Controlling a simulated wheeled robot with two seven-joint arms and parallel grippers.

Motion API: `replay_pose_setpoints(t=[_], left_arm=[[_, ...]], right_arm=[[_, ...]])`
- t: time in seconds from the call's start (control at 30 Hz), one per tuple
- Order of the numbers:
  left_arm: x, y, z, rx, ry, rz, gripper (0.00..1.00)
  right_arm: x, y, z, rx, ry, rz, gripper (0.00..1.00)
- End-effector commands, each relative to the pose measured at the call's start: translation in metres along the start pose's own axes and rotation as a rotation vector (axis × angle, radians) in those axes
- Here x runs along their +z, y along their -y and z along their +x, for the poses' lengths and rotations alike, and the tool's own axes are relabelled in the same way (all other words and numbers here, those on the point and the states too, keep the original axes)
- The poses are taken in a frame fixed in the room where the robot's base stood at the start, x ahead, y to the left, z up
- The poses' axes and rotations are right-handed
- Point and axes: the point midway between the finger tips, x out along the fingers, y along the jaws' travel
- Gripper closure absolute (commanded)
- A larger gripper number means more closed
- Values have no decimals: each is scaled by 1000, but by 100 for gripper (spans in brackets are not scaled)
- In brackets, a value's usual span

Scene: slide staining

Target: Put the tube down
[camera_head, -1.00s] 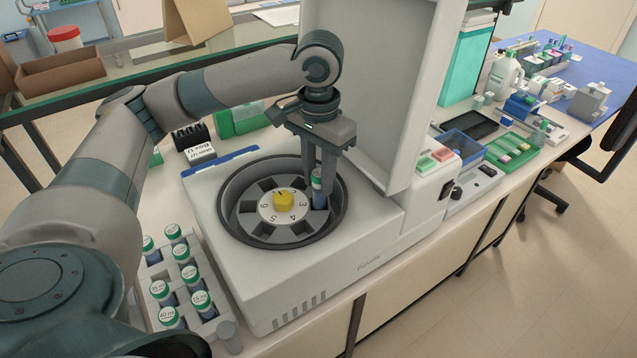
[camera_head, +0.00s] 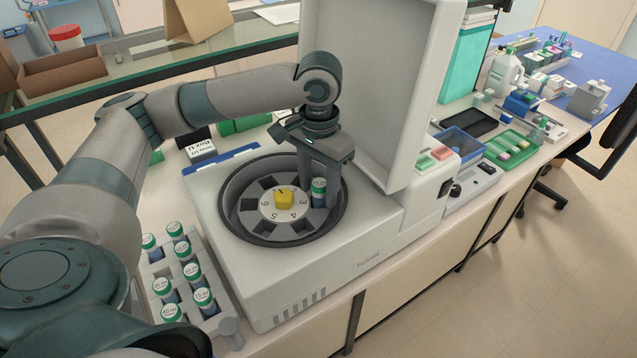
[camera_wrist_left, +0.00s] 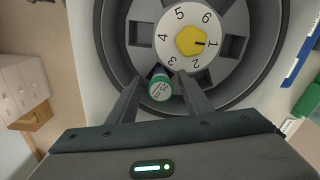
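The tube (camera_head: 319,190) has a green-and-white cap and a dark blue lower part. It stands in a slot of the centrifuge rotor (camera_head: 262,231), closest to the number 3. It also shows in the left wrist view, where its cap (camera_wrist_left: 159,87) reads 15 ml. My left gripper (camera_head: 319,178) points down over the rotor, with one finger on each side of the tube. In the left wrist view a gap shows between the cap and both fingers (camera_wrist_left: 158,84), so the gripper is open. The tube's lower end is hidden in the slot. My right gripper is not in view.
The centrifuge lid (camera_head: 365,90) stands open behind the rotor. A yellow knob (camera_head: 284,199) sits at the rotor's centre. A rack (camera_head: 213,322) with several capped tubes is at the lower left. A green tray (camera_head: 515,150) lies to the right.

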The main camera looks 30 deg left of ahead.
Motion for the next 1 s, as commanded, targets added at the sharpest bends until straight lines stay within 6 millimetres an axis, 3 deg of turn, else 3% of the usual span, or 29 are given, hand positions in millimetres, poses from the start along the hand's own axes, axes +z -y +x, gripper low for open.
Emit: replay_pose_setpoints(t=[0.53, 1.0], left_arm=[[-1, 0, -8, 0, -3, 1, 55], [-1, 0, -91, 0, -5, -1, 55]], right_arm=[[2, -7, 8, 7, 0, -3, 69], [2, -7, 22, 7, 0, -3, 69]])
